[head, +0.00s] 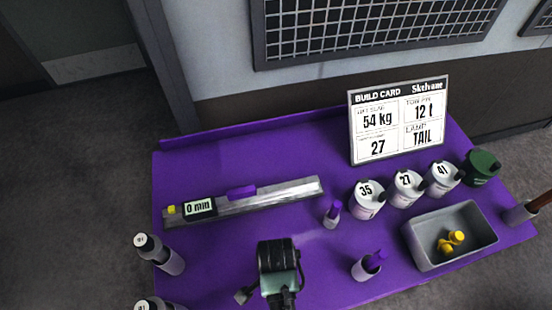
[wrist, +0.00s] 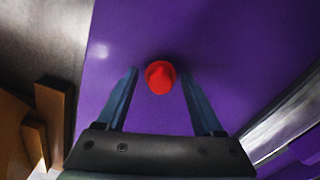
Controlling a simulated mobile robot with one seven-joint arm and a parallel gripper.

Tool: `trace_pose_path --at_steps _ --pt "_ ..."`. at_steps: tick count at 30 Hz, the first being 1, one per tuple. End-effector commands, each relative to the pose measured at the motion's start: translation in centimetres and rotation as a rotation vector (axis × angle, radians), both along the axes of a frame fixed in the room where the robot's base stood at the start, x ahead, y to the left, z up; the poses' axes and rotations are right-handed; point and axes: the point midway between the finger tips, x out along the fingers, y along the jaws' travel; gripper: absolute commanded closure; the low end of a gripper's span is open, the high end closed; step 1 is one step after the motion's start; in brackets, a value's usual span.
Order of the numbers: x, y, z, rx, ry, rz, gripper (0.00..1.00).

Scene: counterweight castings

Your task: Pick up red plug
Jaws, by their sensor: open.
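The red plug (wrist: 160,78) is a small rounded red piece with a wider rim, on the purple tabletop in the wrist view. My gripper (wrist: 158,72) is open, with one blue-grey finger to the left of the plug and one to the right. Purple gaps show between each finger and the plug, so neither finger appears to touch it. How high the fingertips are above the table I cannot tell. In the head view I do not see the plug; my arm covers part of the table's front middle.
A metal rail (head: 255,200) with a "0 min" display crosses the purple table (head: 255,155). White pots marked 35 (head: 367,200), 27 (head: 405,189) and 41 (head: 441,179) stand right. A grey tray (head: 422,242) holds yellow pieces. Purple-topped bottles and a build card (head: 398,119) stand nearby.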

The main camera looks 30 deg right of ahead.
Motion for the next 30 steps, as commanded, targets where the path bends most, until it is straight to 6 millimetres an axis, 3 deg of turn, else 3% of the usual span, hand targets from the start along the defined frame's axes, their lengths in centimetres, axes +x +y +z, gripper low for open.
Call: trace_pose_path --at_steps 5,16,25,30 --pt "0.0 0.0 0.0 0.0 0.0 0.0 0.35" --pt "0.0 0.0 0.0 0.0 0.0 0.0 1.0" --pt "0.1 0.0 0.3 0.0 -0.001 0.0 1.0" --pt "0.1 0.0 2.3 -0.002 -0.003 0.002 1.0"
